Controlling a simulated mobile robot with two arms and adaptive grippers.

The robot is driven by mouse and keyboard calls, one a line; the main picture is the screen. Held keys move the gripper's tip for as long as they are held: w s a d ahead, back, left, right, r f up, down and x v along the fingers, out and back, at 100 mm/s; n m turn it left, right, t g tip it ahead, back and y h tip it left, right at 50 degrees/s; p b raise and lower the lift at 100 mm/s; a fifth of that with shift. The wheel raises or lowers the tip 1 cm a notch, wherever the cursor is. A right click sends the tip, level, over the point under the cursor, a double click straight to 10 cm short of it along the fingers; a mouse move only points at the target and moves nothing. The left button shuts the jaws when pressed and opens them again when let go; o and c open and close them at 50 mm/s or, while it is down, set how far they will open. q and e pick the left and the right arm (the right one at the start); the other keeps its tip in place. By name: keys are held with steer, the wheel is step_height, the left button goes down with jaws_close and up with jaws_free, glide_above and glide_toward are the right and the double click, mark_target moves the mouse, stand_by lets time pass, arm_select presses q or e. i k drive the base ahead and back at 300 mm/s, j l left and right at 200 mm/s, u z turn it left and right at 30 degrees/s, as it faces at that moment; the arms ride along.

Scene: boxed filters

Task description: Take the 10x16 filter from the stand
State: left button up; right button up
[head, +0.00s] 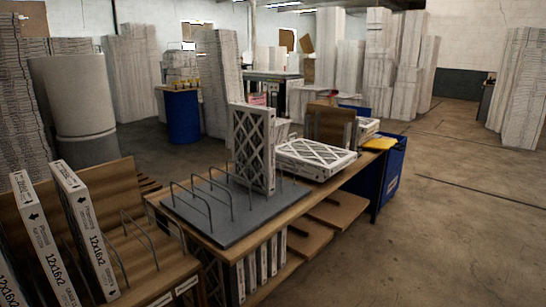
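A grey stand (215,228) with several wire loops sits on the wooden workbench in the head view. One white-framed filter (254,150) with a dark lattice face stands upright between loops at the stand's far right part. Its size label is too small to read. Other upright filters at the lower left, one nearer the middle (84,230) and one beside it (45,240), read 12x16x2 and stand in a wooden rack. Neither of my grippers shows in the view.
The workbench (330,190) holds a flat stack of filters (314,157) just right of the stand, with a brown board behind. More filters stand on a shelf below. A blue bin (387,180) is at the bench's far end. Open floor (440,230) lies to the right.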

mark_target(254, 127)
steer(key=i+l+u, duration=0.1)
steer(key=l, duration=0.25)
steer(key=i+l+u, duration=0.1)
steer(key=i+l, duration=0.2)
steer(key=i+l+u, duration=0.1)
steer(key=l, duration=0.3)
steer(key=i+l+u, duration=0.1)
steer(key=l, duration=0.3)
steer(key=i+l+u, duration=0.1)
steer(key=i+l, duration=0.15)
steer(key=i+l+u, duration=0.1)
steer(key=l, duration=0.4)
steer(key=i+l+u, duration=0.1)
steer(key=l, duration=0.35)
steer(key=i+l+u, duration=0.1)
steer(key=l, duration=0.3)
